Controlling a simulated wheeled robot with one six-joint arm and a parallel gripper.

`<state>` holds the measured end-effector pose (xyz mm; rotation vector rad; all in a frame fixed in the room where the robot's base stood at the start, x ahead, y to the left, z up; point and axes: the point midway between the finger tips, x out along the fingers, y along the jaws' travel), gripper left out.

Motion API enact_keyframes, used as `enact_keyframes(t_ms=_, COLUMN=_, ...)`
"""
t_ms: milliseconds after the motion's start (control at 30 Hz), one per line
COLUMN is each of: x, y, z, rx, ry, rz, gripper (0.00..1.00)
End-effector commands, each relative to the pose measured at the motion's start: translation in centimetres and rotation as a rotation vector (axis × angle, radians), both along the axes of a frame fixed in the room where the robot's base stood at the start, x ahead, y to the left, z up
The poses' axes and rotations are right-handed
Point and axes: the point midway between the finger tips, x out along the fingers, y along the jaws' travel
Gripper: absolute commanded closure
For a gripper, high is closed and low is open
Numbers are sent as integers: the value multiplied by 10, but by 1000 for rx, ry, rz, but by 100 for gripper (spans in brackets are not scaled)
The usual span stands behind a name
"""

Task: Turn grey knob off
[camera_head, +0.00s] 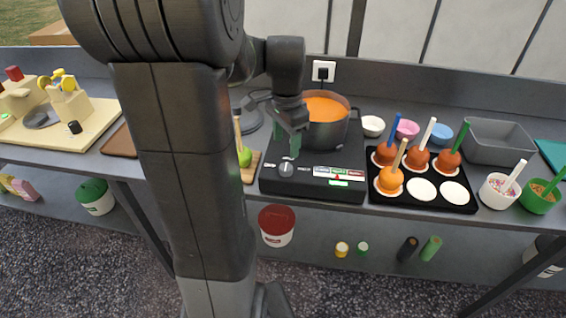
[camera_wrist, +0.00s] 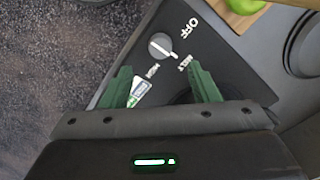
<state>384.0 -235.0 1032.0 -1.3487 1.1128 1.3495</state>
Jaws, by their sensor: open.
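The grey knob (camera_head: 286,169) sits on the front left of the black cooker (camera_head: 350,189). In the wrist view the knob (camera_wrist: 160,46) shows a white line, whose end appears to point toward the label "MELT" rather than "OFF". My gripper (camera_head: 290,148) has green fingers and hangs just above and behind the knob. In the wrist view my gripper (camera_wrist: 158,74) is open, its fingers apart and empty, with the knob ahead of and between the tips. It does not appear to touch the knob.
A pot (camera_head: 328,130) of orange liquid stands on the cooker, right beside my gripper. A wooden board with a green apple (camera_head: 245,157) lies to the left. A black tray (camera_head: 421,207) of coated apples on sticks stands to the right.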

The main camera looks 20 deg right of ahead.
Motion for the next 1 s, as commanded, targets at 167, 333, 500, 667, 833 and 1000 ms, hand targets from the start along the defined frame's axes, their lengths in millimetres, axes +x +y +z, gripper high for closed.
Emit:
enact_keyframes(t_ms=167, x=0, y=0, z=-39, rx=2, ry=4, rz=0, gripper=45)
enact_keyframes(t_ms=333, x=0, y=0, z=-65, rx=1, ry=3, rz=0, gripper=45)
enact_keyframes(t_ms=500, x=0, y=0, z=-77, rx=1, ry=1, rz=0, gripper=45)
enact_keyframes(t_ms=667, x=0, y=0, z=-79, rx=-1, ry=-1, rz=0, gripper=45)
enact_keyframes(t_ms=833, x=0, y=0, z=-79, rx=-1, ry=-1, rz=0, gripper=49)
enact_keyframes(t_ms=1000, x=0, y=0, z=-79, rx=-1, ry=-1, rz=0, gripper=82)
